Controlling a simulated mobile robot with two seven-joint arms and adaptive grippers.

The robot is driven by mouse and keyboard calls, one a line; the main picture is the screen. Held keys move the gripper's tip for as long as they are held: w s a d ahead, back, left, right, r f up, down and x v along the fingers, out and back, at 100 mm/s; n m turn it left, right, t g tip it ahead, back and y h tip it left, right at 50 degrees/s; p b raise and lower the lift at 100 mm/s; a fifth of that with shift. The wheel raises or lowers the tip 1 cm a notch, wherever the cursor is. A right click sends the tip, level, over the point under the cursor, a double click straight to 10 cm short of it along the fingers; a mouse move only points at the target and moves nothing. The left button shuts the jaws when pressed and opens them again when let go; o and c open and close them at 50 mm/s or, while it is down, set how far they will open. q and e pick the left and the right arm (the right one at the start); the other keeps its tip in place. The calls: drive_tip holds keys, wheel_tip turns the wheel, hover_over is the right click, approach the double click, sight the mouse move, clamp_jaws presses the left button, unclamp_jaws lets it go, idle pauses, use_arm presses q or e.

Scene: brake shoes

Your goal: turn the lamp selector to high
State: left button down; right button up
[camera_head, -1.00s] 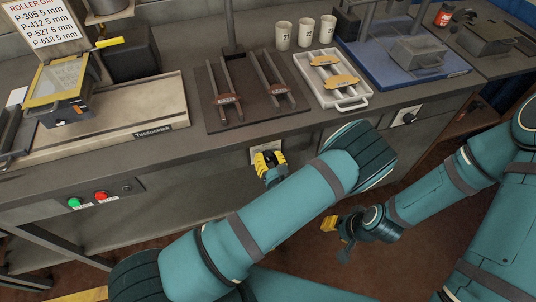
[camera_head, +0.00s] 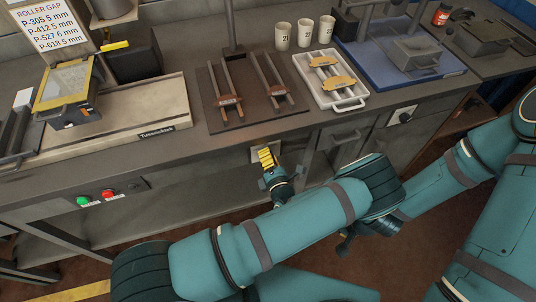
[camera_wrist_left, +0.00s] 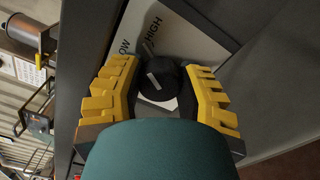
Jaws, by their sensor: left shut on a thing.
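The lamp selector is a black knob (camera_wrist_left: 157,82) with a pale mark, on a white plate (camera_wrist_left: 190,38) lettered LOW and HIGH in the left wrist view. Its yellow-fingered left gripper (camera_wrist_left: 160,92) is shut on the knob, one finger on each side. In the head view, my left gripper (camera_head: 267,158) is at the bench front and largely covers the plate (camera_head: 257,154).
Another dark knob on a white plate (camera_head: 403,116) is on the bench front to the right. Green (camera_head: 83,201) and red (camera_head: 109,194) buttons are to the left. A white tray (camera_head: 351,102) and a dark rack board (camera_head: 206,88) rest on the bench above.

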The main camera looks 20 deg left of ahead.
sight(268, 137)
use_arm(q)
drive_tip(key=shift+r+m, duration=0.1)
drive_tip(key=shift+m, duration=1.1)
drive_tip(key=c, duration=0.5)
unclamp_jaws()
wheel_tip(268, 137, up, 9)
drive_tip(key=shift+d+r, duration=0.1)
drive_tip(key=shift+d, duration=0.05)
drive_tip(key=shift+r, duration=0.35)
drive_tip(key=shift+a+r, duration=0.1)
drive_tip(key=shift+a, duration=0.1)
